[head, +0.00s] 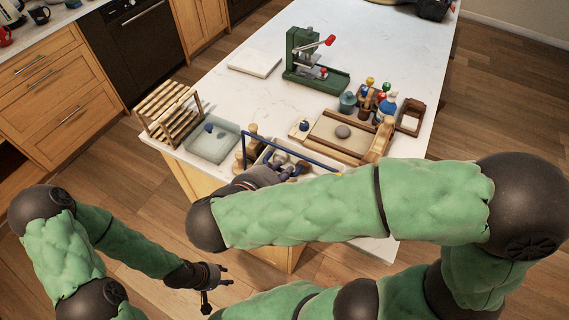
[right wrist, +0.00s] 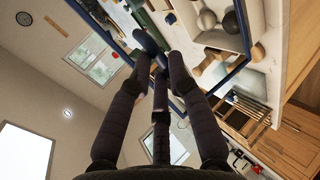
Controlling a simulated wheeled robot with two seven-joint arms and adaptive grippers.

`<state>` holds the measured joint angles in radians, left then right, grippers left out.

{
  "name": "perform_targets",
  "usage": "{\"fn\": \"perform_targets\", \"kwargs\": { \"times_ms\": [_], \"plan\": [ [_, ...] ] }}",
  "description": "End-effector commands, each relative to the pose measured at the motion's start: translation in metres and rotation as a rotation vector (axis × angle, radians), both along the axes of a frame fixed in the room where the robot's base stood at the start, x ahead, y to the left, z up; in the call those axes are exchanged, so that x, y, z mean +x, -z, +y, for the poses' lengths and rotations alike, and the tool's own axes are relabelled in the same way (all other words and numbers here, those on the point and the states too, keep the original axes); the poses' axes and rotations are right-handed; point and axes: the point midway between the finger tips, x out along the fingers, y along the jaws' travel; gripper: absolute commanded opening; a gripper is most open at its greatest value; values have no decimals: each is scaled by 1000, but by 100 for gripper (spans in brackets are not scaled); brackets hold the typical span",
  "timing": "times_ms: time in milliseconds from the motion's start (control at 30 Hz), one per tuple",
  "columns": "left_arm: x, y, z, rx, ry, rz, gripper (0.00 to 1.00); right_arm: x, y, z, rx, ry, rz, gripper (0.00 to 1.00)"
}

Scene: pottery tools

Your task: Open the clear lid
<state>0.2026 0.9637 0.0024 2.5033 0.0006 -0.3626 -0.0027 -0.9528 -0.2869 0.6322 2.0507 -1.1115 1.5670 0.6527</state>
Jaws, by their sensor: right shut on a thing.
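The clear lid has a blue frame, and its long blue edge (head: 290,151) shows in the head view, raised and tilted above a case at the table's near edge. In the right wrist view its frame (right wrist: 104,28) crosses behind my fingers. My right gripper (head: 285,169) is at the lid's near side; in the right wrist view its fingers (right wrist: 157,62) are shut on the lid's blue handle (right wrist: 146,41). My arm hides much of the case in the head view. My left gripper (head: 222,284) is open and empty, off the table.
A clear tub (head: 212,142) and a wooden rack (head: 168,112) stand left of the case. The back left tabletop is largely free.

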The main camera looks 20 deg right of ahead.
Motion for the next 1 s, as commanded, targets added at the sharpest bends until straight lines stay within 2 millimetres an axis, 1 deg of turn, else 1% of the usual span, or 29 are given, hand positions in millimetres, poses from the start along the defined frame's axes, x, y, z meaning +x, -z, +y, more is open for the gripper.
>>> {"fn": "perform_targets", "kwargs": {
  "times_ms": [33,567,600,667,700,1000],
  "plan": [
    [0,1,0,0,0,0,40,-3,5,2,-2,-3,10,0],
    [0,1,0,0,0,0,40,-6,10,4,-4,-2,19,0],
    [0,2,0,0,0,0,40,-6,10,4,-4,-2,19,22],
    [0,2,0,0,0,0,40,-6,10,4,-5,-2,19,39],
    [0,2,0,0,0,0,40,-6,10,4,-4,-2,19,43],
    [0,1,0,0,0,0,40,-6,9,3,-5,2,16,43]
  ]
}}
